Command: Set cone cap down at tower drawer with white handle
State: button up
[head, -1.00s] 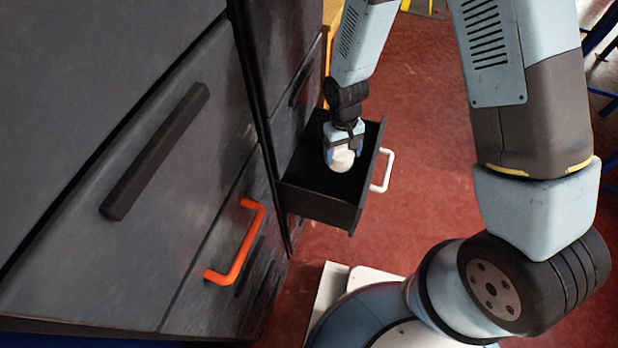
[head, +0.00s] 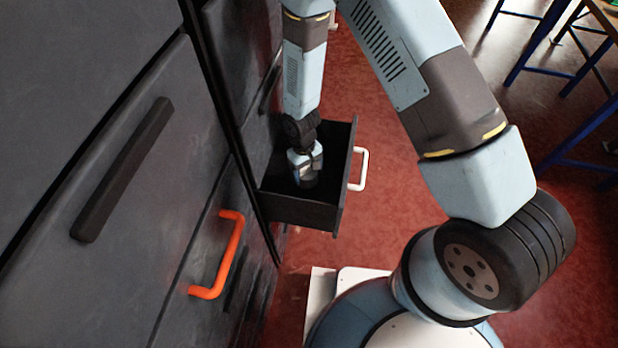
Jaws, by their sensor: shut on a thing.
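The tower drawer (head: 298,211) with the white handle (head: 364,168) is pulled open from the dark cabinet; its dark inside is partly visible. My gripper (head: 309,179) points down inside the drawer's opening, near its middle, and is shut on the cone cap. The cap, pale and rounded in the earlier view, is now hidden by the gripper or too dark to make out. I cannot tell whether it touches the drawer floor.
A drawer with an orange handle (head: 229,255) and a panel with a long black handle (head: 124,170) are shut, nearer on the left. Red floor (head: 400,210) is clear right of the open drawer. Blue-legged furniture (head: 560,70) stands at the upper right.

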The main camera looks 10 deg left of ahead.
aim_at(307, 178)
jog(key=shift+f, duration=1.9)
jog(key=o, duration=1)
jog(key=r, duration=0.4)
jog(key=w+r, duration=0.1)
jog(key=r, duration=0.3)
jog(key=a+r, duration=0.1)
jog(key=r, duration=0.3)
jog(key=shift+w, duration=0.15)
